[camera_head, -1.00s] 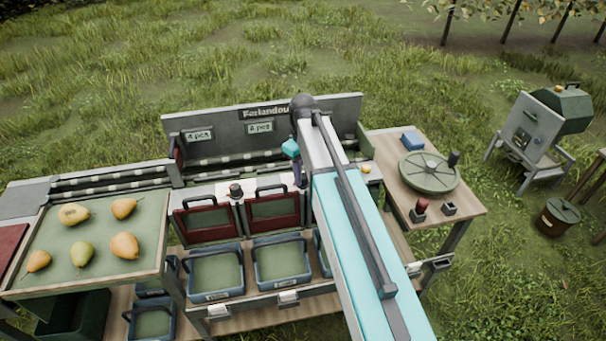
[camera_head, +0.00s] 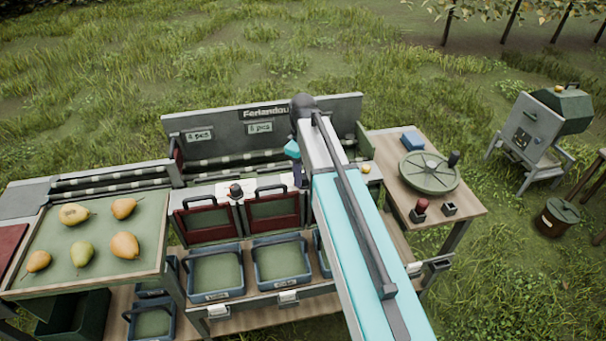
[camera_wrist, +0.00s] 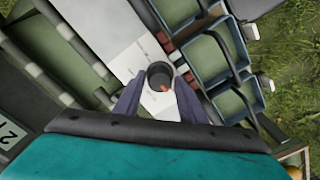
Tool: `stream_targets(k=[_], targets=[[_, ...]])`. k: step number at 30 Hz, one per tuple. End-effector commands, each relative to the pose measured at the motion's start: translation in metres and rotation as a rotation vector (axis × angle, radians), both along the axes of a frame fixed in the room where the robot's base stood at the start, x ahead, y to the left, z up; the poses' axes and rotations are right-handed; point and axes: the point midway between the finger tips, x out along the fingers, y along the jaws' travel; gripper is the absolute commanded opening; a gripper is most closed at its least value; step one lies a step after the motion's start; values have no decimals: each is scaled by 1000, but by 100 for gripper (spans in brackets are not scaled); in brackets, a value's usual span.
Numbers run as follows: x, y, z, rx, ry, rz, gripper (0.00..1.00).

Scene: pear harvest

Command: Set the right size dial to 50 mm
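A dark round dial knob (camera_wrist: 160,76) with an orange pointer mark stands on a pale plate with small markings in the wrist view. The markings are too small to read. My gripper (camera_wrist: 159,98) is open, with one finger to each side of the knob's near side and a gap showing around it. In the head view my gripper (camera_head: 298,178) points down at the panel to the right of the second red-framed gate, and the dial under it is hidden. Another dial (camera_head: 235,190) with a dark knob sits on the panel between the two gates.
Red-framed gates (camera_head: 273,211) and blue-grey bins (camera_head: 281,262) stand just in front of the panel. A grey back board (camera_head: 330,112) with "pcs" labels rises behind. A tray with pears (camera_head: 148,250) is at left; a side table (camera_head: 462,205) with a round green disc is at right.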

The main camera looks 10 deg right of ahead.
Motion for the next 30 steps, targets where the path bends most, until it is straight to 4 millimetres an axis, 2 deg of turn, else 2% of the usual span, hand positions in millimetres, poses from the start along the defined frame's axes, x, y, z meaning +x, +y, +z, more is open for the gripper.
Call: stream_targets(k=[14, 30], targets=[[0, 0, 6, -1, -1, -2, 36], [1, 0, 58, -1, -1, -1, 36]])
